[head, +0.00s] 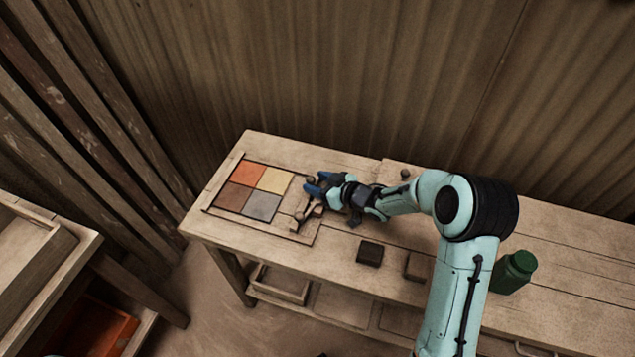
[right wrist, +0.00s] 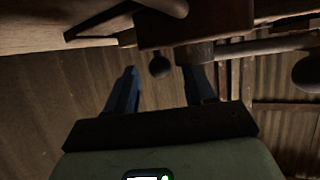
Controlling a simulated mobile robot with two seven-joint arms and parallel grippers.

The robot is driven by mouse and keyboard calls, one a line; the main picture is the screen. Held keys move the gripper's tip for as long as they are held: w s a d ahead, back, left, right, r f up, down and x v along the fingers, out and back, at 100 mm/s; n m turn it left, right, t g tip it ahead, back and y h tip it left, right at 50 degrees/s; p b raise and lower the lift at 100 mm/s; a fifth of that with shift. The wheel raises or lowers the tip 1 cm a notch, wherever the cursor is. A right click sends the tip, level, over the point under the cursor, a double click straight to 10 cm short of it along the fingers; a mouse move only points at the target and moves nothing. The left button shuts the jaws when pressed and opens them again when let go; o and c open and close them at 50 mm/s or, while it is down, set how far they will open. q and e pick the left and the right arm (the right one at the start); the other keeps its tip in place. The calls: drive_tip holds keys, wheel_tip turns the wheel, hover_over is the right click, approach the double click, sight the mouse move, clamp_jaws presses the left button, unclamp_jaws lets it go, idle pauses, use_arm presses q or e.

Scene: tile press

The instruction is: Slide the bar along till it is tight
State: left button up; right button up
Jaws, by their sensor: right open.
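Four square tiles lie together in a shallow wooden frame on the bench: an orange one (head: 250,173), a yellow one (head: 275,181), a brown one (head: 234,197) and a grey one (head: 262,206). A wooden bar (head: 296,212) runs along their right side, partly hidden by my right gripper (head: 311,186). Whether it touches the tiles is unclear. My right gripper is open beside the bar. In the right wrist view, its blue fingers (right wrist: 160,80) stand apart, with a small dark knob (right wrist: 160,67) between or just beyond them. My left gripper is not in view.
A dark block (head: 370,253) and a brown block (head: 416,266) sit near the bench's front edge. A green canister (head: 515,271) stands to the right of my right arm. A corrugated wall (head: 330,80) rises behind the bench.

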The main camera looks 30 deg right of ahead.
drive_tip(key=shift+w+a+f, duration=0.1)
drive_tip(key=shift+w, duration=0.15)
clamp_jaws()
drive_tip(key=shift+w+a+b, duration=0.4)
drive_tip(key=shift+w+a, duration=1.4)
drive_tip(key=shift+w, duration=0.3)
unclamp_jaws()
